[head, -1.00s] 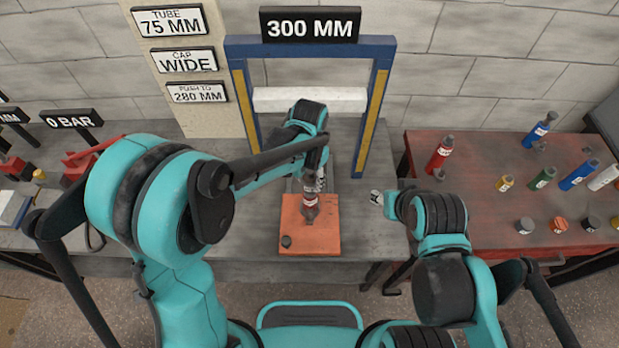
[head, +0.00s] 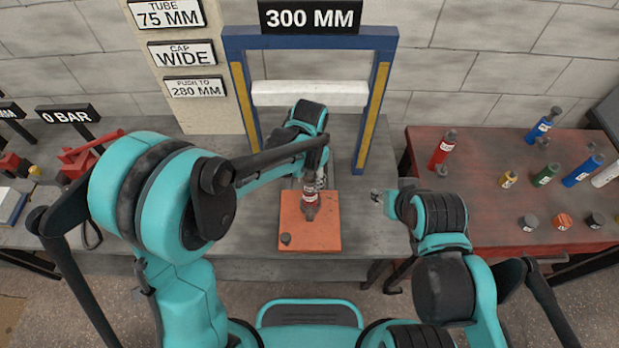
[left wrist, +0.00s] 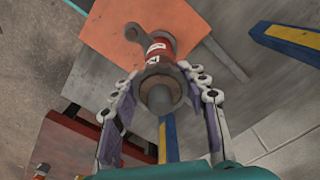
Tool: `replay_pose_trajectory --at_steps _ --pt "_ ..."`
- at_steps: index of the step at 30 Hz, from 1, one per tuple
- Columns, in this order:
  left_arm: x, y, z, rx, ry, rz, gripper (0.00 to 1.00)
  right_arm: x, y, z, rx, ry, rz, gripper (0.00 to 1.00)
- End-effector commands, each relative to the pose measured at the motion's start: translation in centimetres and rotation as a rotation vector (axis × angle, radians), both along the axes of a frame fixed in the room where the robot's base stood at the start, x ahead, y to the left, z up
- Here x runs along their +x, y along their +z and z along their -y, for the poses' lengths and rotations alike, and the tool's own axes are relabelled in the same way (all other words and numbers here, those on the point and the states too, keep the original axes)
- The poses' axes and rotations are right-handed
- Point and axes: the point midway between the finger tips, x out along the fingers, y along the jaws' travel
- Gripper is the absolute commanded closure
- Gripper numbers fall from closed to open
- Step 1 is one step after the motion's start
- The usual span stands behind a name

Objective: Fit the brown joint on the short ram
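A red ram (head: 309,206) with a pale label stands over the orange block (head: 325,240) on the grey bench. It also shows in the left wrist view (left wrist: 156,56). Its near end there carries a brown collar and rounded tip (left wrist: 160,98); I cannot tell if this is the brown joint. A small dark brown knob (head: 286,239) sits on the block's front left.
A blue frame (head: 384,98) with a white crossbar (head: 310,94) stands behind the block. A red table (head: 460,205) at the right holds several coloured cylinders and round caps. Red clamps (head: 78,160) lie at the left. Bare bench lies between block and right arm.

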Motion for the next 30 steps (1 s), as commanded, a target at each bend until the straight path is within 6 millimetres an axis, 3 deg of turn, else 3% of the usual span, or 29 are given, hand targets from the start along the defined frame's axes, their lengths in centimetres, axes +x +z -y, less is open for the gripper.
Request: replay_pose_trajectory --at_steps 1,3,14,30 --pt "0.0 0.0 0.0 0.0 0.0 0.0 0.42 0.0 0.0 0.0 0.0 0.0 0.0 0.6" --pt "0.0 0.1 0.0 0.0 0.0 0.0 0.32 0.0 0.1 0.0 0.0 0.0 0.0 0.6" --pt "0.0 0.6 0.0 0.0 0.0 0.0 0.32 0.0 0.1 0.0 0.0 0.0 0.0 0.6" --pt "0.0 10.7 0.0 0.0 0.0 0.0 0.32 0.0 0.0 0.0 0.0 0.0 0.0 0.6"
